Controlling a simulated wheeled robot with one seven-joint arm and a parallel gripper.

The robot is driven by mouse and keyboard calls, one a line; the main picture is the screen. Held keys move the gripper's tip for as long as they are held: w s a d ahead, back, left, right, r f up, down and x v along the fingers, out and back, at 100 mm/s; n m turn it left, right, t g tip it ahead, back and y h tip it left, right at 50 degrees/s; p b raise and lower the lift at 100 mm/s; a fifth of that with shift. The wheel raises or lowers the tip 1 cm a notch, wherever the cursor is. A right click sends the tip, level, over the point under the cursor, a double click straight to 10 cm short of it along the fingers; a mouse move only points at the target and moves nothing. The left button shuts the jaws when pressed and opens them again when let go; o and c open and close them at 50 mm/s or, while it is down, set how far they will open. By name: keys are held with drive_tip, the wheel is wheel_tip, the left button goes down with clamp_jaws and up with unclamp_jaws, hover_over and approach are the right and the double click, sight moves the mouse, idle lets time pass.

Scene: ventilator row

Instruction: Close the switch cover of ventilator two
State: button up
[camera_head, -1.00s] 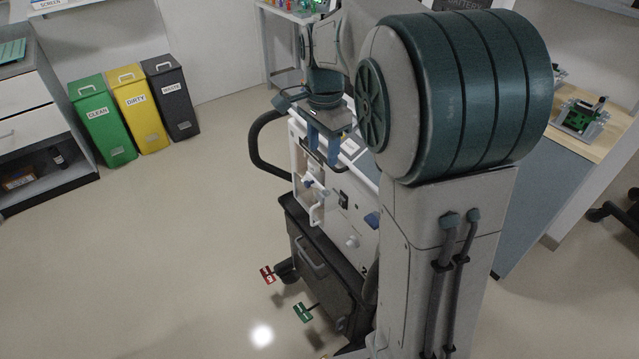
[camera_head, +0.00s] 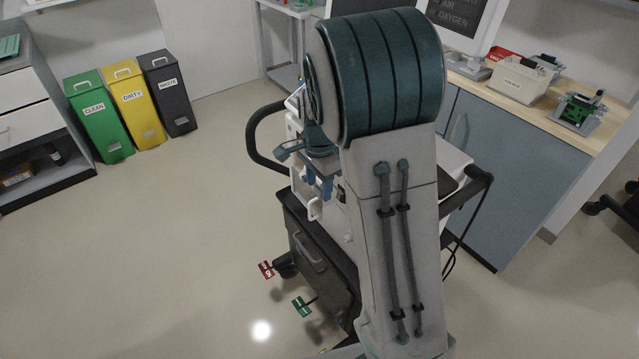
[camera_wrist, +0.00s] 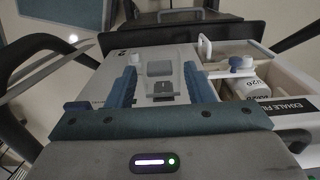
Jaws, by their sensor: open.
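The ventilator's white front panel (camera_wrist: 100,88) fills the middle of the wrist view. On it a grey square flap (camera_wrist: 159,68), seemingly the switch cover, sits beside a dark switch (camera_wrist: 163,90) on a light plate. The switch looks uncovered; the flap's exact angle is hard to tell. My gripper (camera_wrist: 160,73) is open and empty, its blue fingers on either side of the flap and switch. I cannot tell whether they touch the panel.
Right of the switch in the wrist view is an open compartment with a white canister (camera_wrist: 250,88), a blue-and-white knob (camera_wrist: 241,64) and a label (camera_wrist: 295,107). A black curved handle (camera_head: 254,140) juts out at the cart's left.

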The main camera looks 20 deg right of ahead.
drive_tip(key=shift+f, duration=0.2)
drive_tip(key=c, duration=1)
